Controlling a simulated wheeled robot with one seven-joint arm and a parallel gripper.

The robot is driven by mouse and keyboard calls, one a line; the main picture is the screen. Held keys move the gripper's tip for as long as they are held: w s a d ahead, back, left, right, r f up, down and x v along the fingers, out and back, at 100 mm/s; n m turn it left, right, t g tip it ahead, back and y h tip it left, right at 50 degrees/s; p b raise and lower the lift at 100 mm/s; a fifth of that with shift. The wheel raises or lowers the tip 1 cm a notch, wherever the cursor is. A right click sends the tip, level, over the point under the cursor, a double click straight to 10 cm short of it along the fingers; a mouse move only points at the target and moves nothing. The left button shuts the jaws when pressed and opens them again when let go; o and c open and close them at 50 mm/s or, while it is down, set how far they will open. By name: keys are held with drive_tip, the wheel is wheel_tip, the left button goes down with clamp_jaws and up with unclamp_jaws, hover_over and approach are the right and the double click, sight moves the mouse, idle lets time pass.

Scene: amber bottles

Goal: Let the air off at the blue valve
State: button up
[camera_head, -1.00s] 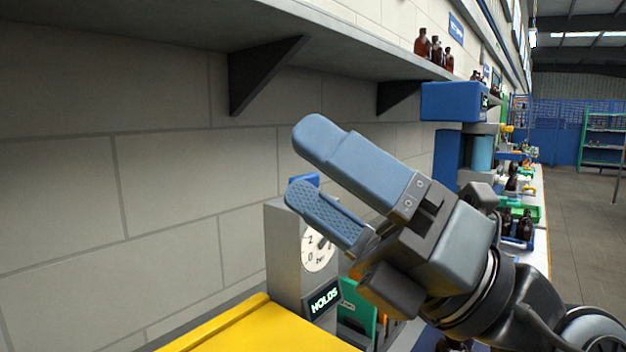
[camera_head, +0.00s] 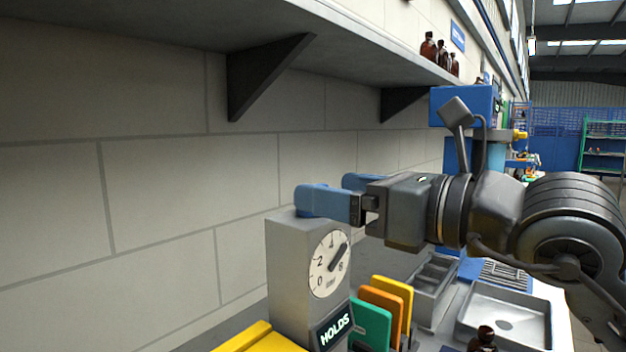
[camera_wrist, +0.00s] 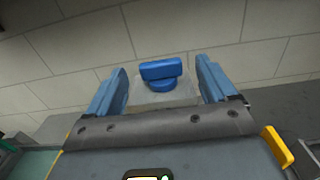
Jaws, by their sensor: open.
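The blue valve (camera_wrist: 162,76), a flat handle on a round base, shows in the wrist view on the pale top of the grey gauge box (camera_head: 290,265). My gripper (camera_head: 325,191) is open, its blue fingers level over the top of the box. In the wrist view one finger is on each side of the valve, with a gap visible on both sides. In the head view the near finger hides the valve. The round dial (camera_head: 329,263) on the box has its needle pointing to the upper right. A sign below it reads HOLDS (camera_head: 335,329).
Green, orange and yellow upright panels (camera_head: 370,322) stand right of the box. A yellow edge (camera_head: 250,338) lies at front left. A grey shelf (camera_head: 180,30) with brackets runs above along the wall. A metal tray (camera_head: 510,320) is at the right.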

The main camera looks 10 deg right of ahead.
drive_tip(key=shift+p+x, duration=0.55)
drive_tip(key=shift+x, duration=1.75)
drive_tip(key=shift+s, duration=0.1)
drive_tip(key=c, duration=1)
drive_tip(key=shift+o, duration=0.2)
